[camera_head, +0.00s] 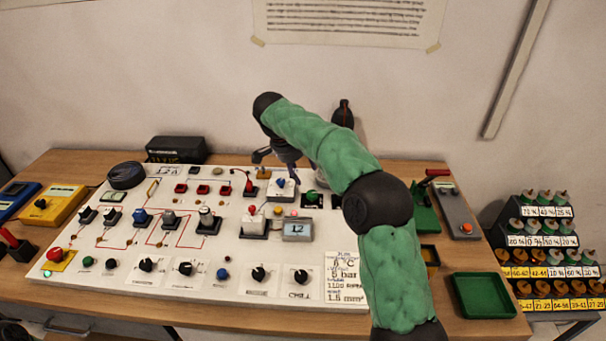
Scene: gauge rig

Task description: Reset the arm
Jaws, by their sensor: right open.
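My right arm comes in from the bottom right in green padding and bends over the panel. My right gripper (283,156) is small and dark, partly hidden behind the forearm. It is open above the back right part of the white control panel (120,270), near a blue-topped switch (281,183). I see nothing held between its fingers, and I cannot tell whether it touches anything. My left gripper is not in view.
A display (297,229) reads about 12. A red button (54,254) sits at the panel's front left. A yellow meter (55,205) stands left. An empty green tray (484,296) and a rack of labelled plugs (545,240) are right. The wall is close behind.

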